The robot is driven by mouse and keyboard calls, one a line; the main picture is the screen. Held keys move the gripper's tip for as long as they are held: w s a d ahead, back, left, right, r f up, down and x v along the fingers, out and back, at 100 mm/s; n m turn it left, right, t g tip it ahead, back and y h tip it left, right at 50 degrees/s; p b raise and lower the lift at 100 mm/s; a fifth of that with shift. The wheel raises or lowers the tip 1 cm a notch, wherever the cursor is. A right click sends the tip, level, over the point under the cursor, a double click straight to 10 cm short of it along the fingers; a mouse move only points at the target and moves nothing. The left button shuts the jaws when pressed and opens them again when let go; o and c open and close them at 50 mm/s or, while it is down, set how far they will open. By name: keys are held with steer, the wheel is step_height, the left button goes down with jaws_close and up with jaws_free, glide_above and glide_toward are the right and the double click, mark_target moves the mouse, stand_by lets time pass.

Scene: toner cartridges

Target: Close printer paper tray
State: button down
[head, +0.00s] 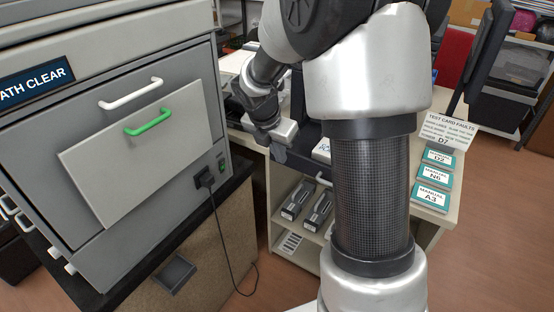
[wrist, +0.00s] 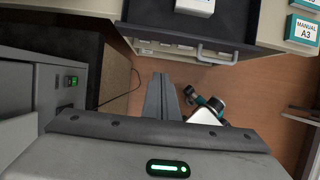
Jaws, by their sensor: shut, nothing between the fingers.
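The large grey printer (head: 35,130) fills the left of the head view. A pale panel with a green handle (head: 148,122) stands on its front, below a white handle (head: 130,93). I cannot tell how far that panel stands out. My gripper (wrist: 162,78) is shut and empty, over the floor short of this drawer. The printer's side (wrist: 15,92) is left of it.
Manuals (head: 437,178) lie on the desk's right end. Cartridges (head: 297,200) lie on a shelf beneath. A black cable (head: 222,225) hangs from the printer's plug. A small dark box (head: 173,272) is on the wooden cabinet. Bare floor (wrist: 245,85) lies right of the gripper.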

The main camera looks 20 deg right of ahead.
mark_target(294, 163)
steer(key=w+d+f+b, duration=0.1)
steer(key=d+f, duration=0.1)
steer(key=f, duration=0.1)
steer(key=w+d+f+b, duration=0.1)
steer(key=f, duration=0.2)
steer(key=w+d+f+b, duration=0.1)
steer(key=w+d+f, duration=0.1)
steer(key=f, duration=0.1)
steer(key=shift+d+b, duration=0.3)
steer(key=shift+b, duration=0.1)
steer(key=shift+w+d, duration=0.25)
steer(key=shift+d, duration=0.05)
steer(key=shift+d+r, duration=0.1)
